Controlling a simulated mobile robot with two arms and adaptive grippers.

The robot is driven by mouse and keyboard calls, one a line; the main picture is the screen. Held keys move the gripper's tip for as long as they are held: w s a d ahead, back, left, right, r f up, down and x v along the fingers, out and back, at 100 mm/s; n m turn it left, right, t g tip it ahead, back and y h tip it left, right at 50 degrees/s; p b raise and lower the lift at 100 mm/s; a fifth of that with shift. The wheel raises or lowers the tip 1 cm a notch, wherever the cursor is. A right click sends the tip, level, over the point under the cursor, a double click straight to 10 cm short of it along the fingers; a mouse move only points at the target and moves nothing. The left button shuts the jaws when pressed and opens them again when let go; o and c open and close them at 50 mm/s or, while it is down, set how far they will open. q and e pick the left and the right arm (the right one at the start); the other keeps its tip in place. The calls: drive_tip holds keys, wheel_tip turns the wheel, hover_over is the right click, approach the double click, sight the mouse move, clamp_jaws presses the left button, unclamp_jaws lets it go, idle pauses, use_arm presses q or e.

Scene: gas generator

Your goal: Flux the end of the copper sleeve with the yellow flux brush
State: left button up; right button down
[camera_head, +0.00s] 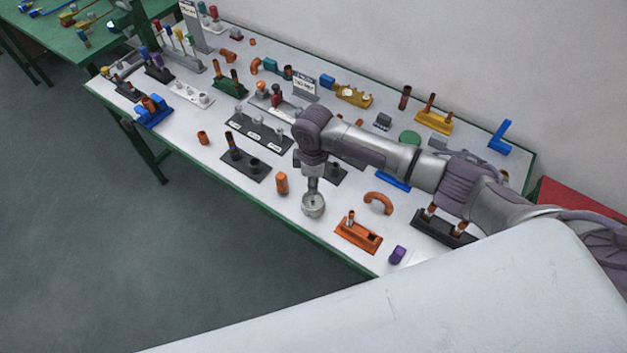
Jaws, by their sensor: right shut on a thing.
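My right gripper (312,196) reaches down over the front part of the white bench, its arm coming in from the right. A short copper ring (203,138) lies further left. I cannot tell which copper piece is the sleeve. Thin brush-like tools with coloured handles stand in a grey holder (182,56) at the far left; I cannot single out the yellow flux brush. My left gripper is not in view.
An orange stand (357,236), a copper elbow (378,202) and a purple piece (398,254) lie right of my gripper. Many fixtures crowd the bench behind. The bench's front-left strip is fairly clear.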

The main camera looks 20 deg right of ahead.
wheel_tip(320, 180, up, 3)
drive_tip(key=p, duration=0.3)
drive_tip(key=shift+f, duration=0.15)
drive_tip(key=shift+r, duration=1.65)
